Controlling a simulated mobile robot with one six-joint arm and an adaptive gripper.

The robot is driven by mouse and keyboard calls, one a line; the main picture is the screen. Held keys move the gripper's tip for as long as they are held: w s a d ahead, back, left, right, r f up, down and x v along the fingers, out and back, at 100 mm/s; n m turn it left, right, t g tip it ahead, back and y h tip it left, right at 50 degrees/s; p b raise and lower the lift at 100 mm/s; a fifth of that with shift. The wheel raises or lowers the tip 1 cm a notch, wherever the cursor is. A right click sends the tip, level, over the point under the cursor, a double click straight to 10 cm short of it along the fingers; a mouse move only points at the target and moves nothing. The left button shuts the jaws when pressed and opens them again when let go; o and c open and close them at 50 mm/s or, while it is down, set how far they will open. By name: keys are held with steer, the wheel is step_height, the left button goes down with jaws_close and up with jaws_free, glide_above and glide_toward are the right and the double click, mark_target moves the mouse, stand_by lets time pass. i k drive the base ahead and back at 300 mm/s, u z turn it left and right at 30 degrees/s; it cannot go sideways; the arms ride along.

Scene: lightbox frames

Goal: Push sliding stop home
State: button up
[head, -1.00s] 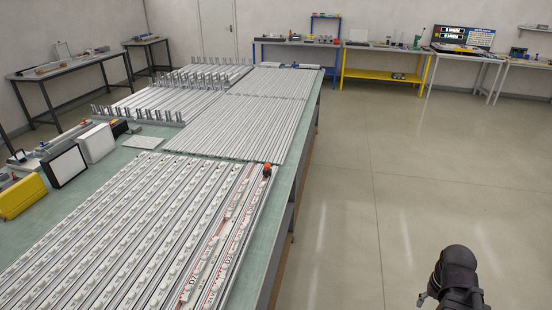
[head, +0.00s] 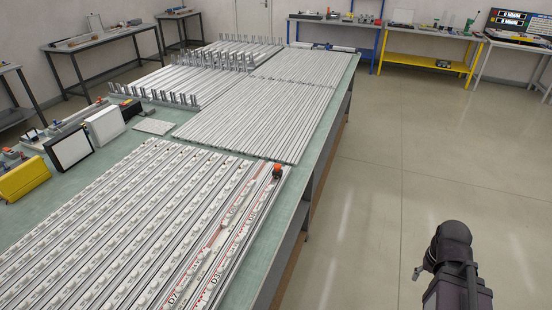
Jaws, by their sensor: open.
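A small orange-red piece with a dark base (head: 277,171), possibly the sliding stop, sits at the far right corner of a panel of white and silver rails (head: 150,225) on the long green table. It is too small to tell its exact position along the rail. My gripper (head: 418,273) is at the lower right, over the floor, well apart from the table and the orange-red piece. Only a small part of it shows beside my dark arm. It is open and holds nothing that I can see.
The green table (head: 140,134) also carries bare silver rails (head: 265,120), upright pegs, white boxes and a yellow case (head: 24,178). Benches line the back and left walls. The floor (head: 395,160) right of the table is clear.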

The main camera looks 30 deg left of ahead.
mark_target(277, 174)
steer(key=u, duration=0.4)
steer(key=i, duration=0.85)
steer(key=u, duration=0.45)
